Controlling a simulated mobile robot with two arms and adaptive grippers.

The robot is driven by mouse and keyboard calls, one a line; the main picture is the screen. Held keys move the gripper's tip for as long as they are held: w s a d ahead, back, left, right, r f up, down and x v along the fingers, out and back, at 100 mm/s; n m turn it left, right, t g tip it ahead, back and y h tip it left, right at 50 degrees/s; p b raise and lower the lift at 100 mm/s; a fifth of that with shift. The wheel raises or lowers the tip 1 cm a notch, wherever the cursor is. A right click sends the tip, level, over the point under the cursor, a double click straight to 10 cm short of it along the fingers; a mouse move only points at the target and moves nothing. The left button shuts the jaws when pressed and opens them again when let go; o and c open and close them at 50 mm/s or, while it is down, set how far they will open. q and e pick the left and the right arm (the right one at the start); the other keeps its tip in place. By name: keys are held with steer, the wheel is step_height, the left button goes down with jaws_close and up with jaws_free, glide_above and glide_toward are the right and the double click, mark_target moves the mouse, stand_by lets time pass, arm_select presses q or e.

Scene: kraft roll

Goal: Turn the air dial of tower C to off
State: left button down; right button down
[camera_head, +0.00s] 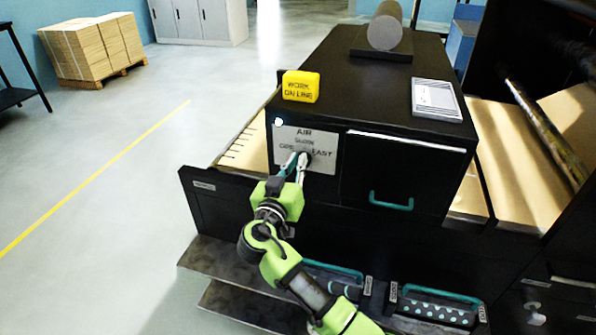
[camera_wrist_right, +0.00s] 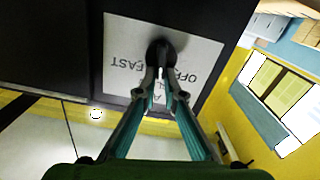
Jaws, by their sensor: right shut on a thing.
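The air dial is a dark knob (camera_wrist_right: 160,50) on a pale label plate (camera_head: 318,146) on the front of a black cabinet (camera_head: 372,92). The plate carries the words AIR, OFF and FAST, partly covered in both views. My right gripper (camera_head: 298,160) reaches up to the plate. It also shows in the right wrist view (camera_wrist_right: 161,80), shut on the dial, with its fingertips around the dial's grip. The dial's exact pointing direction is hard to tell, being partly hidden by the fingers. My left gripper is not in view.
A yellow sign block (camera_head: 301,87), a white card (camera_head: 436,99) and a roll (camera_head: 385,28) are on top of the cabinet. A drawer with a teal handle (camera_head: 391,203) is right of the plate. Open floor lies to the left.

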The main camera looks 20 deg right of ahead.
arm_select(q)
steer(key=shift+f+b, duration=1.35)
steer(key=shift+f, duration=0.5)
arm_select(e)
steer(key=shift+w+a+f+n, duration=0.15)
steer(key=shift+a+n, duration=0.05)
steer(key=shift+n, duration=1.45)
steer(key=shift+w+a+f+n, duration=0.15)
steer(key=shift+a+f+n, duration=0.05)
steer(key=shift+n, duration=1.5)
steer(key=shift+w+a+f+n, duration=0.15)
steer(key=shift+a+n, duration=0.05)
steer(key=shift+n, duration=1.45)
steer(key=c, duration=2.1)
jaws_free()
steer(key=shift+c, duration=0.2)
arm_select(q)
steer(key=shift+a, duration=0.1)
arm_select(e)
step_height(320, 180, up, 10)
steer(key=shift+f, duration=0.1)
